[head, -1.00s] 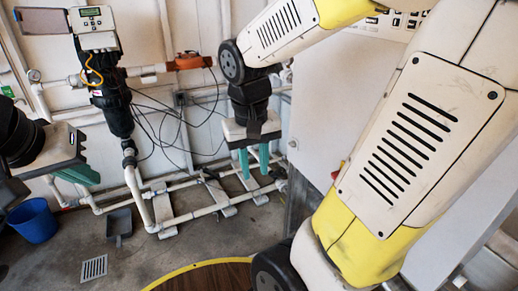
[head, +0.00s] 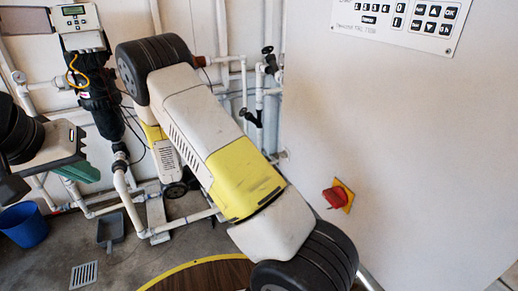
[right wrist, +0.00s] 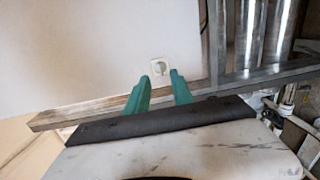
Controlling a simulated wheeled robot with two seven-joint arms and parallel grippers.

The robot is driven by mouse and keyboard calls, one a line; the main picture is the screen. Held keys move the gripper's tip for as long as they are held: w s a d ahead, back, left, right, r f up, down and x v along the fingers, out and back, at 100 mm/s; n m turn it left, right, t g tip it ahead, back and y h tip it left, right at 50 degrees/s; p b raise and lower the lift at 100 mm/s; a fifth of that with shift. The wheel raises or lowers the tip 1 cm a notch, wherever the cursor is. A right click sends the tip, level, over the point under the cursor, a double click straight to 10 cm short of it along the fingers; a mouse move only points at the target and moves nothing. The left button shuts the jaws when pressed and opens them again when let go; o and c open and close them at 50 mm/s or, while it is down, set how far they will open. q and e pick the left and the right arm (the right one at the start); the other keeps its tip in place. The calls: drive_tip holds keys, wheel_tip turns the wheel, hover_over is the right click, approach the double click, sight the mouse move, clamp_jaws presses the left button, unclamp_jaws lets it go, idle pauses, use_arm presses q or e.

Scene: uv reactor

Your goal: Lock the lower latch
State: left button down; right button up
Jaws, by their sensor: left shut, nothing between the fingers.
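The white cabinet (head: 400,130) fills the right of the head view, with a keypad panel (head: 400,20) at its top and a red switch on a yellow plate (head: 338,195). I cannot make out any latch in either view. My left gripper (head: 82,172) is at the left edge of the head view, shut and empty, away from the cabinet. My right arm crosses the middle of the head view and its gripper is hidden there. In the right wrist view my right gripper (right wrist: 163,88) has its green fingers apart, with nothing between them.
White pipes (head: 130,200) and a grey controller box (head: 77,28) stand along the back wall. A blue bucket (head: 22,224) and a dustpan (head: 110,231) are on the floor at left.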

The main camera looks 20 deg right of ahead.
drive_tip(key=w+d, duration=0.1)
drive_tip(key=d, duration=0.6)
drive_tip(key=shift+d+f+t, duration=0.15)
drive_tip(key=shift+d+t, duration=0.05)
drive_tip(key=shift+t, duration=0.1)
drive_tip(key=shift+w, duration=0.1)
drive_tip(key=shift+c, duration=0.2)
clamp_jaws()
